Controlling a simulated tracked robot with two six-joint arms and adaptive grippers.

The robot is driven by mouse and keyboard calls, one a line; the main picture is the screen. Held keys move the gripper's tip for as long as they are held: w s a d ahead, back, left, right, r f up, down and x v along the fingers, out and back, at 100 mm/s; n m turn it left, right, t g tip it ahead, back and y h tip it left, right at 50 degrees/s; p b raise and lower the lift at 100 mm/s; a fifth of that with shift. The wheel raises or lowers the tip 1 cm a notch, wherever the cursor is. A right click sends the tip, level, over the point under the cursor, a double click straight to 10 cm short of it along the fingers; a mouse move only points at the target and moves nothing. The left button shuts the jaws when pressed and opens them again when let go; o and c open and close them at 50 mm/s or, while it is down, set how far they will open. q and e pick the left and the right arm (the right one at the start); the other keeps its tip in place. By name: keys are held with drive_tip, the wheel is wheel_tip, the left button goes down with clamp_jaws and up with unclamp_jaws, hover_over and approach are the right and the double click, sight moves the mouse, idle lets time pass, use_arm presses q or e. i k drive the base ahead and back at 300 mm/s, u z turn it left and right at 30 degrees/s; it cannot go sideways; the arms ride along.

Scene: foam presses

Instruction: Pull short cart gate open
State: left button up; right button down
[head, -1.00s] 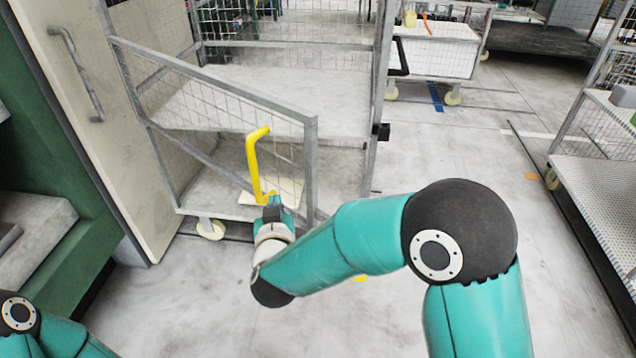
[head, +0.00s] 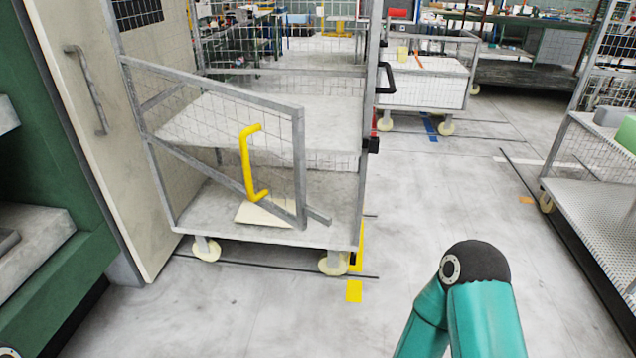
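The short cart gate (head: 301,165) is a grey metal frame with wire mesh, hinged at its left side on the wire cart (head: 365,185). It stands swung out from the cart front, its free right end apart from the cart's right post. A yellow handle (head: 248,165) is fixed on the gate near its free end, and nothing touches it. My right arm shows only as a teal link and black joint at the lower right; its gripper is out of the picture. My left gripper is also out of view.
A beige door (head: 95,160) with a grey handle and a green machine (head: 60,190) stand left of the cart. Another cart (head: 432,85) stands behind, and a shelf cart (head: 600,190) stands at the right. The floor (head: 300,310) in front is clear.

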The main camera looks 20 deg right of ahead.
sight(299, 220)
drive_tip(key=k, duration=1)
drive_tip(key=z, duration=0.45)
drive_tip(key=i, duration=2)
drive_tip(key=u, duration=0.25)
